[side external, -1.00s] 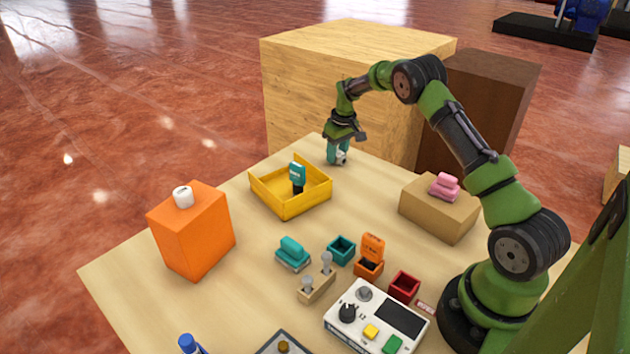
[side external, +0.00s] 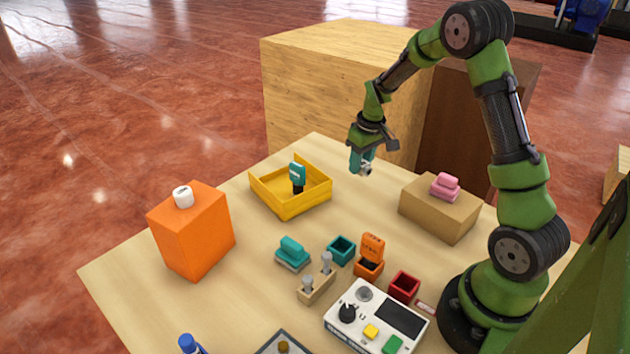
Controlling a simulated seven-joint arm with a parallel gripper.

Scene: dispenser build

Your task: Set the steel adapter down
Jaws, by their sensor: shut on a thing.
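My gripper (side external: 361,160) is above the table, between the yellow tray and the tan box. It is shut on a small grey metal piece, which looks like the steel adapter (side external: 366,169). The adapter is held clear of the tabletop and is partly hidden by the teal fingers. Two similar grey metal pieces stand upright in a wooden holder (side external: 316,291) near the middle of the table.
A yellow tray (side external: 290,208) holds a teal-and-black item (side external: 297,177). An orange block (side external: 192,235) stands at left, a tan box (side external: 436,215) with pink pieces at right. Small teal (side external: 341,250), orange (side external: 368,267) and red (side external: 404,287) bins sit behind a control box (side external: 375,318). The table between tray and tan box is clear.

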